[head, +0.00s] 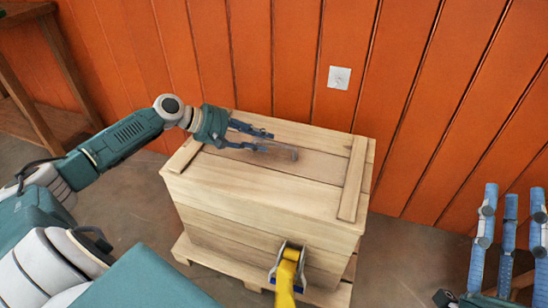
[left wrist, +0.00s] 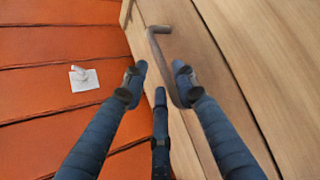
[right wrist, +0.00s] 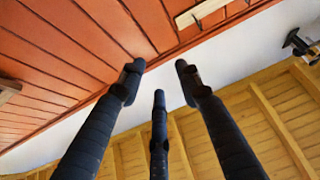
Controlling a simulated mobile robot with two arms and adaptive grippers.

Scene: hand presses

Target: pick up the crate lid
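The wooden crate lid (head: 265,170) lies flat on top of the wooden crate (head: 265,215), with a cross batten at each end. Nothing is between those fingers. My right gripper (head: 510,205) is open and empty, raised at the right, away from the crate. Its fingers point at the upper wall and ceiling in the right wrist view (right wrist: 158,80).
A yellow-handled tool or lever (head: 287,272) is at the crate's front. A wooden table or bench frame (head: 62,70) is at the far left.

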